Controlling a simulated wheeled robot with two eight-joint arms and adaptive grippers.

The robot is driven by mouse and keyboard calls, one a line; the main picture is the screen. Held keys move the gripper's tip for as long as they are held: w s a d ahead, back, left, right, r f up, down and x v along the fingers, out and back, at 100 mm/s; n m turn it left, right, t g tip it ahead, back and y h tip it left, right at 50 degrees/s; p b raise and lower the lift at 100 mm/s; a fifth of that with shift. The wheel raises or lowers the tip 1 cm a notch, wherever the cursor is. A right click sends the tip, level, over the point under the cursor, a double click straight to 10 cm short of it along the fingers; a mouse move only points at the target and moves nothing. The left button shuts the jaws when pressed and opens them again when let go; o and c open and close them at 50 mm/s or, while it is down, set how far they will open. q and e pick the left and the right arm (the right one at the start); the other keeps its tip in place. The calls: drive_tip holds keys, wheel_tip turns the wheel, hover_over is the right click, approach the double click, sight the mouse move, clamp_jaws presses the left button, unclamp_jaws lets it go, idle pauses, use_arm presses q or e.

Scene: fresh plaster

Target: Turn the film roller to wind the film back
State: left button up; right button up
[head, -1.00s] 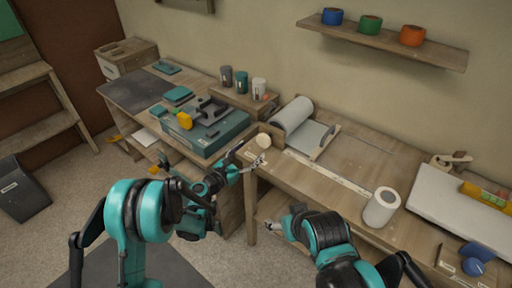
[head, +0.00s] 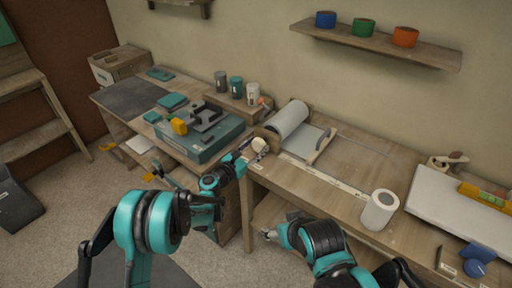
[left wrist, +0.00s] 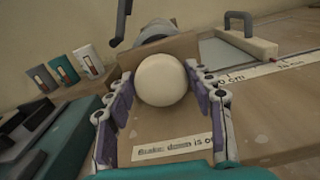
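The film roller (head: 288,119) is a pale grey roll lying at the bench's left end, with a sheet of film running out beside it. Its round cream knob (left wrist: 160,80) faces me at the near end and also shows in the head view (head: 260,145). My left gripper (head: 252,149) is at the knob. In the left wrist view its two fingers (left wrist: 160,88) are apart, one on each side of the knob; I cannot tell whether both touch it. My right gripper (head: 268,234) hangs low in front of the bench, away from the roller; its fingers are too small to read.
A white roll (head: 379,210) stands upright on the bench to the right. A teal case (head: 200,146) with a dark tool lies on the left table. Several cups (head: 236,86) stand behind it. A wooden bar (head: 322,147) crosses the film sheet.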

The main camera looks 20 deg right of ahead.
use_arm(q)
drive_tip(key=shift+m, duration=0.3)
drive_tip(key=m, duration=0.3)
drive_tip(key=shift+d+m+b, duration=0.1)
drive_tip(key=shift+m+b, duration=0.2)
drive_tip(key=shift+b, duration=0.1)
drive_tip(key=m, duration=0.4)
drive_tip(key=shift+s+f, duration=0.1)
drive_tip(key=shift+s, duration=0.05)
drive_tip(key=m, duration=0.4)
drive_tip(key=shift+d+f+m, duration=0.1)
drive_tip(key=shift+m, duration=0.3)
drive_tip(key=shift+f+m, duration=0.1)
drive_tip(key=shift+m, duration=1.8)
drive_tip(key=o, duration=1.1)
drive_tip(key=shift+o, duration=0.2)
